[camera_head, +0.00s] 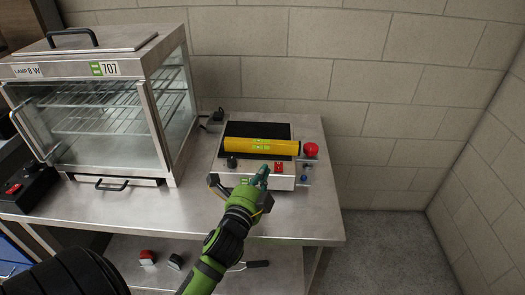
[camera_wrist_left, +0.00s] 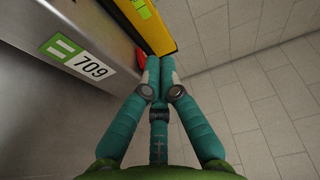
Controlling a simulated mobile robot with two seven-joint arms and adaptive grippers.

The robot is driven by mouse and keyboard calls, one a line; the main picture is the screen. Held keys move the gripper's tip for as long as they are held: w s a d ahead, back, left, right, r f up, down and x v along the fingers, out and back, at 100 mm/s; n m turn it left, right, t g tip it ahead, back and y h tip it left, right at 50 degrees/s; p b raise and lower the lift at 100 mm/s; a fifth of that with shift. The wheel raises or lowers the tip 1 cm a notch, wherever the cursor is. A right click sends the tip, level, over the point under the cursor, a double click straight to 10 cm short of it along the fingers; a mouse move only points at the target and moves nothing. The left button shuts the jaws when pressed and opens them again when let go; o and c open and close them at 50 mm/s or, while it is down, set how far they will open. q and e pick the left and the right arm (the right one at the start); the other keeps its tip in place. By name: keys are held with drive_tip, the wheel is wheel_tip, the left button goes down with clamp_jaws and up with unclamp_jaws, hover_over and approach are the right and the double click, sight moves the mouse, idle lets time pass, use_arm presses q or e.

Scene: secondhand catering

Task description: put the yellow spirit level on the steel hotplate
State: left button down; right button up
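The yellow spirit level (camera_head: 262,146) lies left to right across the black top of the steel hotplate (camera_head: 228,178), near its front edge. Its right end is close to a red mushroom button (camera_head: 311,150). The hotplate's front (camera_wrist_left: 90,45) with label 709 is at the left. My right gripper is not in view.
A glass-fronted steel cabinet (camera_head: 110,85) labelled 707 stands left of the hotplate on the steel table (camera_head: 190,215). A black box with a red button (camera_head: 28,185) is at the far left. Block walls (camera_head: 390,100) close off the back and right. Small items lie on the lower shelf.

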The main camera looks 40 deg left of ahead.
sight(263, 145)
use_arm(q)
drive_tip(key=x, duration=0.4)
drive_tip(key=shift+w+d+r, duration=0.1)
drive_tip(key=shift+w, duration=0.05)
drive_tip(key=w+a+p, duration=0.1)
drive_tip(key=w+a, duration=0.1)
drive_tip(key=shift+w+a, duration=0.1)
drive_tip(key=shift+a, duration=0.25)
drive_tip(key=shift+w+a, duration=0.25)
drive_tip(key=shift+a, duration=0.2)
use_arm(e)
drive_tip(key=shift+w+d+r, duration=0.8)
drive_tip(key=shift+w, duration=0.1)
use_arm(q)
drive_tip(key=shift+w+a+p, duration=0.3)
drive_tip(key=shift+w+a, duration=0.1)
drive_tip(key=shift+a, duration=0.25)
drive_tip(key=shift+w+a, duration=0.2)
drive_tip(key=shift+a, duration=0.1)
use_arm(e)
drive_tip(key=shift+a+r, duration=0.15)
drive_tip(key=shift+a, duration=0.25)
